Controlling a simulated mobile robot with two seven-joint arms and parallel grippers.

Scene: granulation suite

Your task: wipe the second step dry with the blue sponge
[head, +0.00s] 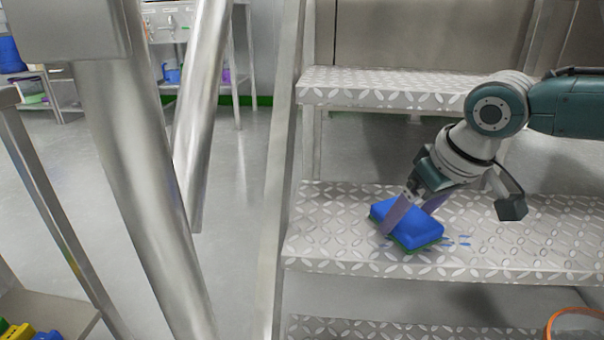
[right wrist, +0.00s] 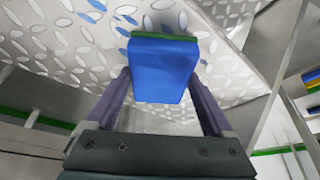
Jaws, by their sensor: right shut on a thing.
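The blue sponge (head: 413,226) with a green underside lies on the second step (head: 330,232), a metal tread with a raised diamond pattern. My right gripper (head: 408,220) is shut on the sponge, one finger on each side, and holds it against or just over the tread. Bluish wet marks (head: 460,241) show on the step to the right of the sponge. In the right wrist view the sponge (right wrist: 162,72) sits between the two purple-grey fingers, and blue marks (right wrist: 92,12) show on the tread beside it. My left gripper is not in view.
A higher step (head: 390,88) lies behind, and a lower tread (head: 370,328) in front. A metal rail post (head: 140,180) and the stair side beam (head: 283,170) stand left of the steps. An orange-rimmed container (head: 575,314) is at the bottom right.

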